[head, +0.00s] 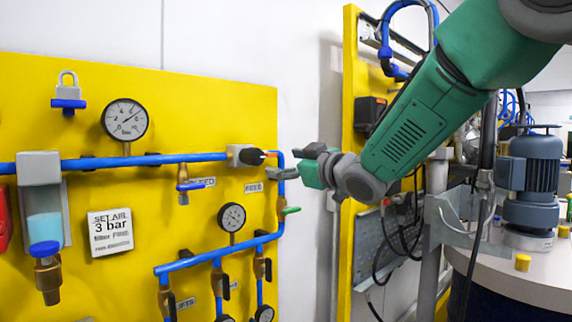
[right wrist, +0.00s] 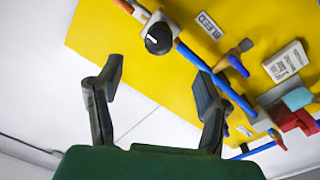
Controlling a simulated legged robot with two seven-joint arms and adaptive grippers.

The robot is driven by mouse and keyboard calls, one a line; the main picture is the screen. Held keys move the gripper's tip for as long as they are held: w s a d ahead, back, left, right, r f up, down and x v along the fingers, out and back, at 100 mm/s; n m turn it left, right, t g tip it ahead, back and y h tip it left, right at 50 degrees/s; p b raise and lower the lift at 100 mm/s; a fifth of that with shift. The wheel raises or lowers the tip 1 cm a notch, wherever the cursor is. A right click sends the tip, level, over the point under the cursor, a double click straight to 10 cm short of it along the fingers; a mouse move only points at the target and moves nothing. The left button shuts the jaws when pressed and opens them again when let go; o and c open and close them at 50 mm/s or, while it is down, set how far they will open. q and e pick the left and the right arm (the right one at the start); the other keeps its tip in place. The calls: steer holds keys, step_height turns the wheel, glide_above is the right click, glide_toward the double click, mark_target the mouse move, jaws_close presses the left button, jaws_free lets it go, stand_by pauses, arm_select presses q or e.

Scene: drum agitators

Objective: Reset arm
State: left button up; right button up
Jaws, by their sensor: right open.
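My right arm is green and comes in from the upper right in the head view. Its gripper (head: 296,162) is close to the right edge of a yellow panel (head: 150,92), beside a grey valve block with a black knob (head: 252,157). In the right wrist view the two dark fingers of the right gripper (right wrist: 158,85) are spread apart with nothing between them. The black knob (right wrist: 158,39) shows beyond them, above the gap, not touched. My left gripper is in neither view.
The panel carries blue pipes (head: 150,160), a pressure gauge (head: 125,119), a smaller gauge (head: 232,217) and a filter bowl (head: 44,230). A second yellow panel (head: 349,60) with hoses stands behind my arm. A blue motor (head: 533,180) sits on a drum at right.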

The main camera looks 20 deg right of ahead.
stand_by(0.3)
steer(key=s+f+m+g+h+b, duration=0.1)
steer(key=s+f+m+g+b, duration=0.15)
steer(key=f, duration=1.25)
steer(key=s+f+m+g+h+b, duration=0.15)
steer(key=s+f, duration=0.25)
steer(key=f, duration=1.1)
steer(key=s+f+m+g+h+b, duration=0.1)
steer(key=s+f+g+b, duration=0.2)
steer(key=f, duration=1.3)
steer(key=s+f+m+g+h+b, duration=0.15)
steer(key=s+f+g+b, duration=0.3)
steer(key=s+f, duration=1.3)
steer(key=s+f+m+g+b, duration=0.1)
steer(key=s+f+g, duration=0.1)
steer(key=s+f, duration=0.4)
steer(key=s+d+f+g+b, duration=0.1)
steer(key=s+f, duration=0.4)
steer(key=s, duration=0.7)
steer(key=shift+s+d+f+m+g+h+b, duration=0.25)
steer(key=shift+f+m+g+h+b, duration=0.15)
steer(key=shift+g, duration=0.75)
steer(key=shift+w, duration=0.15)
